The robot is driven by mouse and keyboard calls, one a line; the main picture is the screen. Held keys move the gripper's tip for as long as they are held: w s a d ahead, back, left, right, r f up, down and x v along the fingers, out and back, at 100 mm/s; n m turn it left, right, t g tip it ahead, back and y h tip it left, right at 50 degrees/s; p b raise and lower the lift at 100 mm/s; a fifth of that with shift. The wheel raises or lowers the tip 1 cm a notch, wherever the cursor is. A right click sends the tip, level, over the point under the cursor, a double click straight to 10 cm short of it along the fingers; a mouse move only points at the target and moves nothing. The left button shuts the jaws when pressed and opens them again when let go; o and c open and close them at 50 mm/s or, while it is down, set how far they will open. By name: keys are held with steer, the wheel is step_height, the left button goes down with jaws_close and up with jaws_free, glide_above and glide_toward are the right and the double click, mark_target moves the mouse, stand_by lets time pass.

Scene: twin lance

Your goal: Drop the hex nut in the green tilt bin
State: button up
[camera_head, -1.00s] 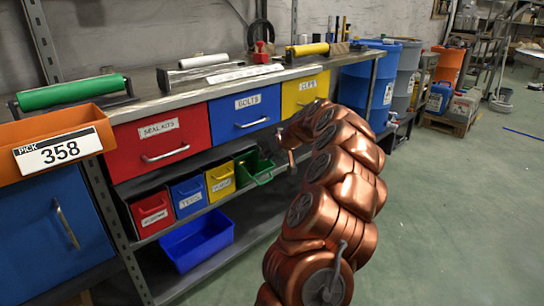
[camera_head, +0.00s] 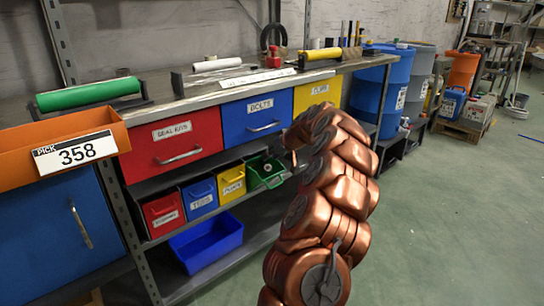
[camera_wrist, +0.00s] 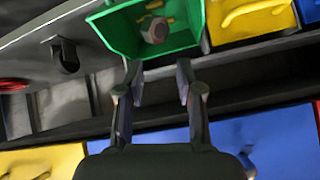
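The green tilt bin (camera_head: 272,182) is at the right end of the small bin row under the drawers. In the wrist view the green bin (camera_wrist: 195,27) is at the top, its open mouth facing my gripper. The hex nut (camera_wrist: 155,29), a dull reddish-grey piece, shows inside the bin's outline, with small yellowish bits beside it. My gripper (camera_wrist: 159,78) has its two fingers spread with nothing between them, just outside the bin, apart from the nut. In the head view my arm mostly hides the gripper.
A yellow bin (camera_head: 231,183), blue bin (camera_head: 199,198) and red bin (camera_head: 164,215) stand left of the green one. A blue tote (camera_head: 207,243) sits below. Closed drawers, such as the yellow one (camera_head: 316,91), are above.

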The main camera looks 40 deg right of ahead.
steer(key=shift+o, duration=1.4)
steer(key=shift+s, duration=0.1)
steer(key=v, duration=1.2)
